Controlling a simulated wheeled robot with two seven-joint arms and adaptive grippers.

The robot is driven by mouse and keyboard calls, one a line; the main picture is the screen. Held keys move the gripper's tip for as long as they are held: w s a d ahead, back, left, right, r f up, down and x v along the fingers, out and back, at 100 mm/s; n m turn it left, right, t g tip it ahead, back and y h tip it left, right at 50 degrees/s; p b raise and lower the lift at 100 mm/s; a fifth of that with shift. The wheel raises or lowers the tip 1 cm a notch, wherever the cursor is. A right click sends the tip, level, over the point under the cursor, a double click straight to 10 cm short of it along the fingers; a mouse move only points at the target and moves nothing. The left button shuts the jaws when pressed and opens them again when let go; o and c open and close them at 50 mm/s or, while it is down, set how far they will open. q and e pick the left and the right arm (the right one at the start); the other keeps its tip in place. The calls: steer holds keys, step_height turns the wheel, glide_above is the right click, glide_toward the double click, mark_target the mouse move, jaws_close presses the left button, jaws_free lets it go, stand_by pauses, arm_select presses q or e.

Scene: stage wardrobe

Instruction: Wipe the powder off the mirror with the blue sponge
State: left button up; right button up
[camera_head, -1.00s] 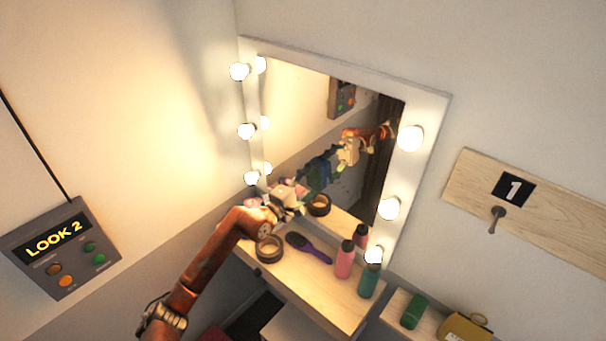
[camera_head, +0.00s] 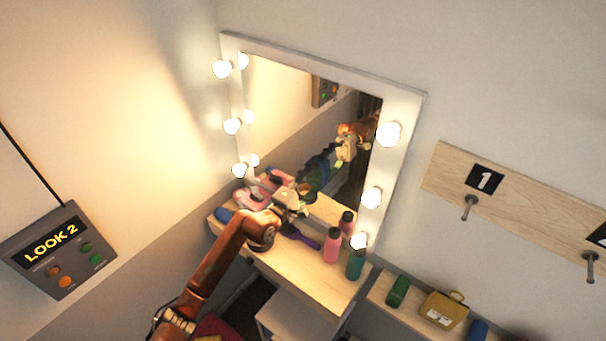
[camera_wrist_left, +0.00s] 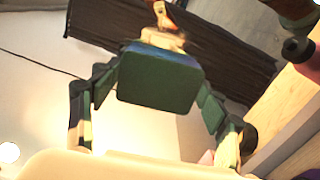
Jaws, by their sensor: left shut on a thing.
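The mirror (camera_head: 285,105) stands upright in a white frame with lit bulbs, at the back of a wooden dressing table (camera_head: 287,262). My left gripper (camera_head: 304,190) is low in front of the glass, and its reflection shows in it. I cannot tell whether the sponge touches the glass. I cannot make out powder on the mirror. My right gripper is not in view.
A purple brush (camera_head: 303,238), a pink bottle (camera_head: 332,246) and a teal bottle (camera_head: 355,265) stand or lie near the arm. A blue item (camera_head: 224,214) is at the table's left end. A lower shelf at right holds a green roll (camera_head: 398,291) and a yellow box (camera_head: 443,310).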

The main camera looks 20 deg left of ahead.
arm_select(q)
steer(key=shift+s+a+f, duration=0.1)
steer(key=shift+a, duration=0.05)
steer(key=shift+s+a, duration=0.1)
steer(key=shift+s, duration=0.15)
steer(key=shift+p+v, duration=0.5)
steer(key=shift+v, duration=2.15)
steer(key=shift+v, duration=1.5)
